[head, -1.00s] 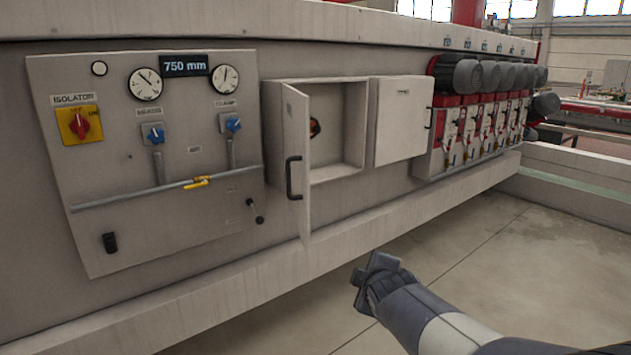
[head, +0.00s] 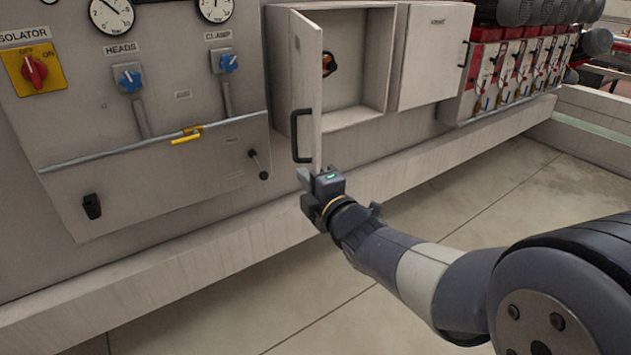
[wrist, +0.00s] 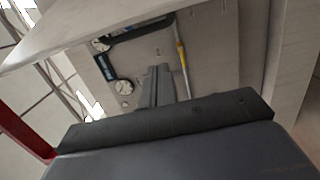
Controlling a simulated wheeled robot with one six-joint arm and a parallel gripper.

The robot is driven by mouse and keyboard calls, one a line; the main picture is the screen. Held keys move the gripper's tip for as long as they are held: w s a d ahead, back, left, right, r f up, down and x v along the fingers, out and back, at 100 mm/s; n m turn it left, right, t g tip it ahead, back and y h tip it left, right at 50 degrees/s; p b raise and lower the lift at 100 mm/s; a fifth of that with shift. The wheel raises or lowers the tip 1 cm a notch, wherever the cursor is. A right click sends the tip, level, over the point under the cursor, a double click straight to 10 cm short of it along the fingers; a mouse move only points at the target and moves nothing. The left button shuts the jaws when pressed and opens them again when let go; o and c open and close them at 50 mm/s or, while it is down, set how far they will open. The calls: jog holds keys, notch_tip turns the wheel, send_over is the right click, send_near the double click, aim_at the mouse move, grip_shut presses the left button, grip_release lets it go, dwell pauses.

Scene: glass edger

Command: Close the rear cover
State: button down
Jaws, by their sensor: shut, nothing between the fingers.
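A light grey cover door (head: 307,75) stands swung open on the left side of a box recess (head: 358,65) in the machine's side. Its black handle (head: 301,136) is on the door's left face. My gripper (head: 309,180) is shut and empty, just below the handle by the door's lower edge. I cannot tell whether it touches the door. In the wrist view the shut fingers (wrist: 156,86) point toward the machine panel, with the door (wrist: 85,30) across the upper left and the dark handle (wrist: 140,34) beyond.
A closed cover (head: 435,55) with its own handle sits right of the recess. A control panel (head: 170,110) with gauges and knobs is at left, with a yellow-handled pipe (head: 110,156). A ledge (head: 230,225) runs below. The floor (head: 450,195) is clear at right.

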aim_at(315, 165)
jog(key=shift+w+d+p, duration=0.25)
jog(key=shift+w+p, duration=0.25)
jog(key=shift+w, duration=0.35)
jog(key=shift+w+d+p, duration=0.25)
jog(key=shift+w+p, duration=0.2)
jog(key=shift+w, duration=0.45)
jog(key=shift+w+d+p, duration=0.25)
jog(key=shift+w+p, duration=0.25)
jog(key=shift+w, duration=0.35)
